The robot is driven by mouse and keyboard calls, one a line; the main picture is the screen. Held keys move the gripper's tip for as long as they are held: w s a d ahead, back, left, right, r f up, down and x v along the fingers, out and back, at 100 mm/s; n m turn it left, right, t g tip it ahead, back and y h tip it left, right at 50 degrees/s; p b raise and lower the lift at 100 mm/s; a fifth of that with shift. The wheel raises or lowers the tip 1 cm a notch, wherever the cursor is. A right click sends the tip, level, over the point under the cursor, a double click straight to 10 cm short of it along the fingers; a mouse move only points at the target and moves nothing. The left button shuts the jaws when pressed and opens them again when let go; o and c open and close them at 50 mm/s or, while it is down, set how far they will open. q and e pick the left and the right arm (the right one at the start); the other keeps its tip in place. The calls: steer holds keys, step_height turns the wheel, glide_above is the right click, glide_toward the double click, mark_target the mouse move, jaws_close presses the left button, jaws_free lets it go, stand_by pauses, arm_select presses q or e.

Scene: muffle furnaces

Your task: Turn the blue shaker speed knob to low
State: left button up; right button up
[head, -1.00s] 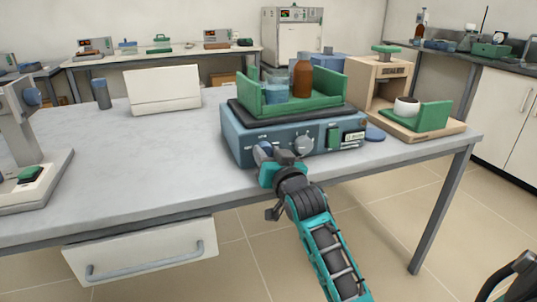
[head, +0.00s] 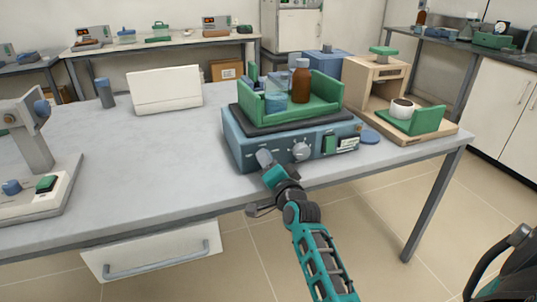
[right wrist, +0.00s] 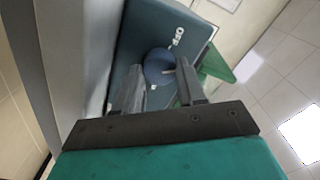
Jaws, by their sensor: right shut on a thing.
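The blue shaker (head: 240,150) stands near the front edge of the table, its front panel facing me. My right gripper (head: 264,158) is at the left part of that panel and hides what it holds in the head view. In the right wrist view, a round blue knob (right wrist: 157,66) with a white mark sits between the fingertips of my right gripper (right wrist: 160,88), which is shut on it. Lettering that looks like OFF is printed beside the knob. A second, pale grey knob (head: 301,151) sits further right on the panel, clear of the gripper.
A green rack (head: 327,91) on the shaker holds a brown bottle (head: 301,84) and a beaker (head: 276,101). A green switch and a small display are right of the grey knob. The tabletop to the left is mostly clear.

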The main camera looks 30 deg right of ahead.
steer(key=m+p, duration=0.1)
steer(key=m, duration=0.1)
steer(key=shift+m, duration=0.4)
steer(key=shift+m+p, duration=0.5)
steer(key=shift+m, duration=0.6)
arm_select(q)
steer(key=shift+s+a+r, duration=0.35)
steer(key=shift+a+r, duration=0.15)
arm_select(e)
steer(key=shift+m, duration=0.7)
arm_select(q)
steer(key=shift+w+r, duration=0.1)
arm_select(e)
steer(key=o, duration=1.1)
steer(key=shift+c, duration=0.2)
arm_select(q)
steer(key=shift+d+r, duration=0.1)
